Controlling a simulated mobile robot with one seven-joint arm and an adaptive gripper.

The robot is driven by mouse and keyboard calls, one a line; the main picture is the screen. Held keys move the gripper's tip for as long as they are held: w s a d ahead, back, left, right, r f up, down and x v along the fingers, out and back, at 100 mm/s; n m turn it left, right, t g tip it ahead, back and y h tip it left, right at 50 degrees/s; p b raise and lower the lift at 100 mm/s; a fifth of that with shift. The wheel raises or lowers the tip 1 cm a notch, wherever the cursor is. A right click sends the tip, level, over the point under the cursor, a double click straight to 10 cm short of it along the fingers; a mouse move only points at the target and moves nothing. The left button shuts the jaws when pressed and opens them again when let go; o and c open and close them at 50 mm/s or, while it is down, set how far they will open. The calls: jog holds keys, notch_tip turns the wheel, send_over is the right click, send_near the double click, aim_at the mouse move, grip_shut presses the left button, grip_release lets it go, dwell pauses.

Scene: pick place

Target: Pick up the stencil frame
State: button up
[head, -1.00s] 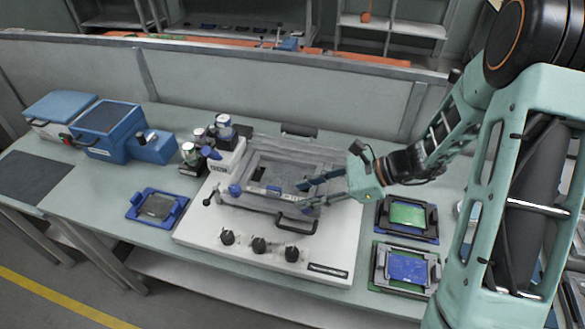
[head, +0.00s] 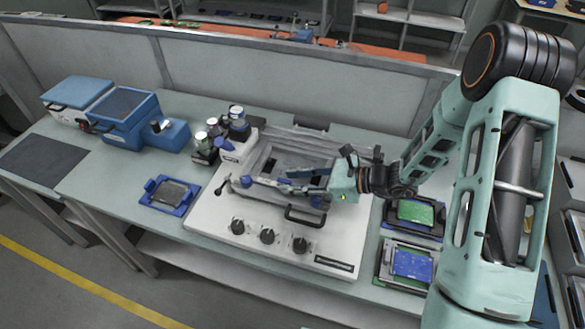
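The stencil frame (head: 264,160) looks like a grey rectangular frame with a dark opening. It lies on the white printer base (head: 212,214), with a blue knob near its front left corner. My gripper (head: 283,180) reaches in from the right, over the frame's front part. Its two dark fingers point left and look apart, one behind the other. The gripper hides the frame's right and front right part. I cannot tell whether the fingers touch the frame, and it does not look lifted.
Green (head: 416,212) and blue (head: 412,264) boards in holders lie right of the printer. A blue holder (head: 172,194) lies to its left. Jars (head: 238,118) and blue boxes (head: 122,118) stand at back left. A low partition (head: 290,85) runs behind the bench.

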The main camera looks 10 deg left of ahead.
jog(key=shift+x, duration=1.45)
grip_shut()
jog(key=shift+r, duration=0.1)
